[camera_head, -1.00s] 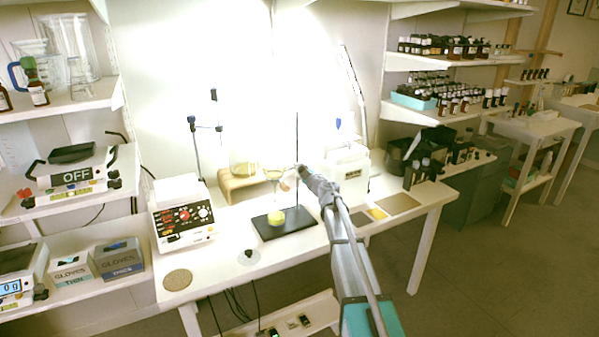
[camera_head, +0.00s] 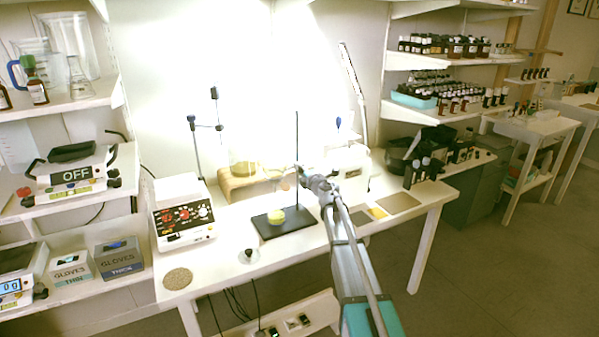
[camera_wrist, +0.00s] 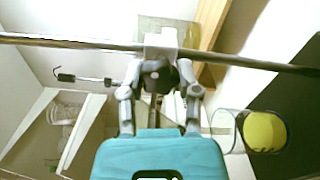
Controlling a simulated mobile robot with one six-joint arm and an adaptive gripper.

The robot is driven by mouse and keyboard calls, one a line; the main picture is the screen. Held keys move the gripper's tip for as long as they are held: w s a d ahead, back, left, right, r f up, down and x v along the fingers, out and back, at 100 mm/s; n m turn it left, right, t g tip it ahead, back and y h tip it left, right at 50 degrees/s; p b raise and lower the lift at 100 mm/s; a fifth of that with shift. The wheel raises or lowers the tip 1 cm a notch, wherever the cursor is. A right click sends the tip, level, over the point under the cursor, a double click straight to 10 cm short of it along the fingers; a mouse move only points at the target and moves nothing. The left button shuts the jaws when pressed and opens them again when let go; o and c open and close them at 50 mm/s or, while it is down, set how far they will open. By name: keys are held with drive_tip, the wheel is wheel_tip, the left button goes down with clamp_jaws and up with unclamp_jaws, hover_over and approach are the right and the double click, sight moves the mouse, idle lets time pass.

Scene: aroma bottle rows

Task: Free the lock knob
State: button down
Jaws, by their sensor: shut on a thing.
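The dark lock knob (camera_wrist: 156,72) sits between my gripper's fingertips, against a pale clamp block (camera_wrist: 161,40) on the metal stand rod (camera_wrist: 80,41), in the wrist view. My gripper (camera_wrist: 159,80) is shut on the knob, with one finger on each side. In the head view my gripper (camera_head: 304,178) is at the upright rod (camera_head: 297,135) of the stand, which rises from a black base (camera_head: 297,222). The knob is hidden there by my gripper. A glass with yellow contents (camera_wrist: 265,131) shows at the right of the wrist view and on the base.
A hotplate device (camera_head: 182,218) stands left on the white table. A wooden bridge (camera_head: 236,186) carries a beaker behind the stand. A white box-shaped device (camera_head: 353,180) and dark bottles (camera_head: 418,172) stand to the right.

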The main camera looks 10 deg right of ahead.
drive_tip(key=n, duration=0.6)
drive_tip(key=shift+s+a+f+n, duration=0.1)
drive_tip(key=shift+a+n, duration=0.05)
drive_tip(key=shift+n, duration=0.15)
drive_tip(key=n, duration=0.5)
drive_tip(key=shift+n, duration=0.4)
drive_tip(key=shift+c, duration=1.5)
unclamp_jaws()
drive_tip(key=shift+d, duration=0.2)
drive_tip(key=v, duration=1.2)
